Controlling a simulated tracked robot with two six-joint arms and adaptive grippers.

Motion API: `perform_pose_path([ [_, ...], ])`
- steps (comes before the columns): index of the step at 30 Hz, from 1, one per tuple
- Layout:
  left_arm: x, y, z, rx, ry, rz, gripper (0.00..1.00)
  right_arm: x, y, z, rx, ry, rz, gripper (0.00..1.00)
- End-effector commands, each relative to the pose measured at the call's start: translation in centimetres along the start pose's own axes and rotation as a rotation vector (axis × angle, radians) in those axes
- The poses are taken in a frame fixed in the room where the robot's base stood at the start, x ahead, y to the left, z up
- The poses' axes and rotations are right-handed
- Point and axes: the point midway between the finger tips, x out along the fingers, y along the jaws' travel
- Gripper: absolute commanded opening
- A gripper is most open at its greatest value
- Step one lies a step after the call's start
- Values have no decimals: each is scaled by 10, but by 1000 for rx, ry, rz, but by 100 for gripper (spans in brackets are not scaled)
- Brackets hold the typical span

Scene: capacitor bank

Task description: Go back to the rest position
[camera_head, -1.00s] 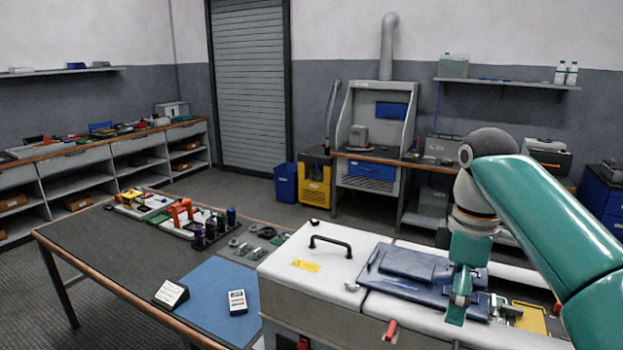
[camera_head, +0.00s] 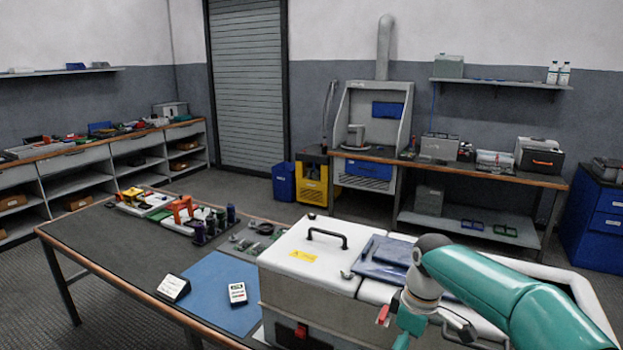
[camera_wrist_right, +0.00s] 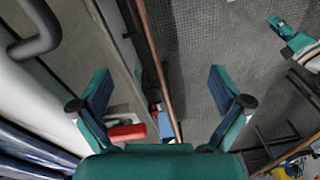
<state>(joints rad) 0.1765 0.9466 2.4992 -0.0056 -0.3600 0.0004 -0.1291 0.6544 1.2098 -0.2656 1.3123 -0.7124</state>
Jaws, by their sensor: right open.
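My right arm comes in from the right in the head view. Its gripper (camera_head: 408,326) hangs low at the front edge of the white cabinet (camera_head: 310,262), beside a red handle (camera_head: 383,314). In the right wrist view the two fingers of this gripper (camera_wrist_right: 160,88) are spread wide with nothing between them, above the floor and a table edge. A teal and white arm end at the top right of the wrist view looks like my left gripper (camera_wrist_right: 282,26); its jaws are too small to read. My left arm does not show in the head view.
Dark blue covering (camera_head: 375,262) lies on the cabinet top, behind the right arm. A black handle (camera_head: 327,236) stands up from the lid. The workbench (camera_head: 110,236) at left carries a blue mat (camera_head: 208,290), a meter (camera_head: 237,293) and several parts. Floor at far left is clear.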

Motion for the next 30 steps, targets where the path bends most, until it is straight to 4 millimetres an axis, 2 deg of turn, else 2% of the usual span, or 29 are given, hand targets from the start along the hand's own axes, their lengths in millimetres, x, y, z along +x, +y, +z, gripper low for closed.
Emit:
perform_pose_path([
  [1,0,0,0,0,0,0,40,34,-5,1,35,2,-26,100],
  [4,0,0,0,0,1,0,40,104,-20,3,144,39,-67,100],
  [6,0,0,0,0,1,0,40,154,-38,10,242,67,-101,100],
  [9,0,0,0,0,1,0,40,218,-73,28,404,100,-151,100],
  [13,0,0,0,0,0,0,40,278,-128,63,640,128,-203,100],
  [16,0,0,0,0,1,0,40,304,-168,91,810,135,-225,100],
  [18,0,0,0,0,0,0,40,313,-190,109,910,136,-232,100],
  [21,0,0,0,0,0,0,40,318,-213,127,1012,137,-233,100],
  [25,0,0,0,0,0,0,40,319,-227,138,1079,138,-229,100],
  [30,0,0,0,0,0,0,40,319,-229,140,1092,141,-227,100],
])
